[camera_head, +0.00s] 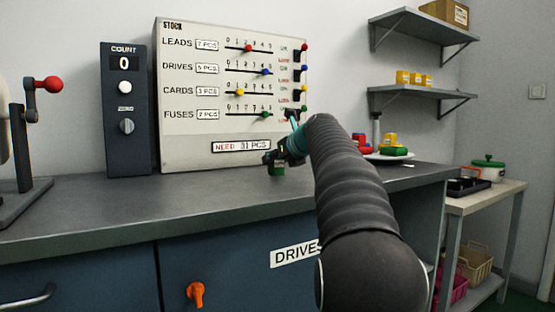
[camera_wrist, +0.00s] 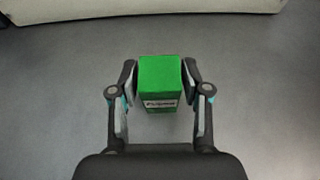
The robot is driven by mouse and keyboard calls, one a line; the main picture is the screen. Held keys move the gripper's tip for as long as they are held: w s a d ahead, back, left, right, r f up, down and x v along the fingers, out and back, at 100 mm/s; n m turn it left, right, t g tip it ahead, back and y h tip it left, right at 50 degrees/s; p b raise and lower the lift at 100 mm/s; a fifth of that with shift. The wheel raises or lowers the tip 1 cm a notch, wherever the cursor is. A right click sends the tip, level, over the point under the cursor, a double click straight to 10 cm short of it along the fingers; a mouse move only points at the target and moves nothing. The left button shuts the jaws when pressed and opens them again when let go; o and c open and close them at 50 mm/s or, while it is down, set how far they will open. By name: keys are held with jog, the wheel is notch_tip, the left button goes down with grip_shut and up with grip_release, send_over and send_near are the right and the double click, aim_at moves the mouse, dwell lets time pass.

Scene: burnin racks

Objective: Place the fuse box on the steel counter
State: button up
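The fuse box is a small green box (camera_wrist: 160,78) with a white label, between the two fingers of my gripper (camera_wrist: 161,85) in the wrist view. The fingers press on both its sides. In the head view my gripper (camera_head: 275,158) is at the counter below the stock board, partly hidden by my arm, and a bit of the green box (camera_head: 277,170) shows under it. The steel counter (camera_head: 100,212) is grey and flat. The box is at or just above its surface; I cannot tell whether it touches.
The stock board (camera_head: 200,130) with sliders stands behind my gripper, and the count unit (camera_head: 126,110) stands left of it. A lever device (camera_head: 25,150) is at the far left. A scale with coloured boxes (camera_head: 390,155) is at right. The counter's front left is clear.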

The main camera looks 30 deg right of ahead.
jog(key=shift+o, duration=0.3)
jog(key=shift+s+r, duration=0.1)
jog(key=shift+r, duration=0.05)
jog(key=v, duration=1.1)
jog(key=shift+s+d+r+p, duration=0.1)
jog(key=shift+s+r+p, duration=0.1)
jog(key=shift+s+p, duration=0.15)
